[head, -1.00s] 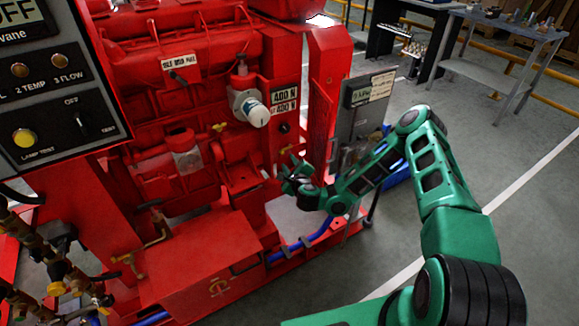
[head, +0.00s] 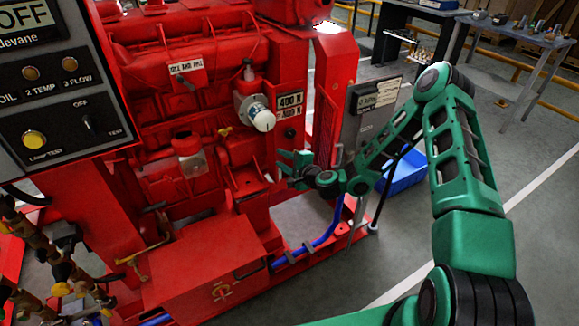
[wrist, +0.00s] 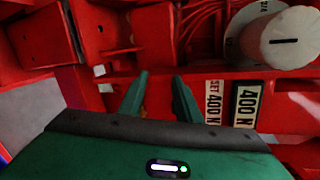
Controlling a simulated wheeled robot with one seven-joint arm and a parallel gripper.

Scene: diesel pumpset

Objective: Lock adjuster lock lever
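The white adjuster knob (head: 262,118) sits on the red pumpset, left of the black and white 400 N plates (head: 290,105). In the wrist view the knob (wrist: 290,38) is at the top right and the plates (wrist: 246,104) are right of my fingers. My gripper (head: 284,163) is in front of the red machine, below and right of the knob. Its green fingers (wrist: 158,88) are apart, with red machine surface showing between them and no object clearly held. I cannot clearly make out the lock lever; it may be hidden by my gripper or too small.
A control panel (head: 60,90) stands at the left. Brass valves and pipes (head: 60,265) are at the lower left. A grey box (head: 372,100) stands behind my arm, with a blue bin (head: 404,172) on the floor. Open floor lies to the right.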

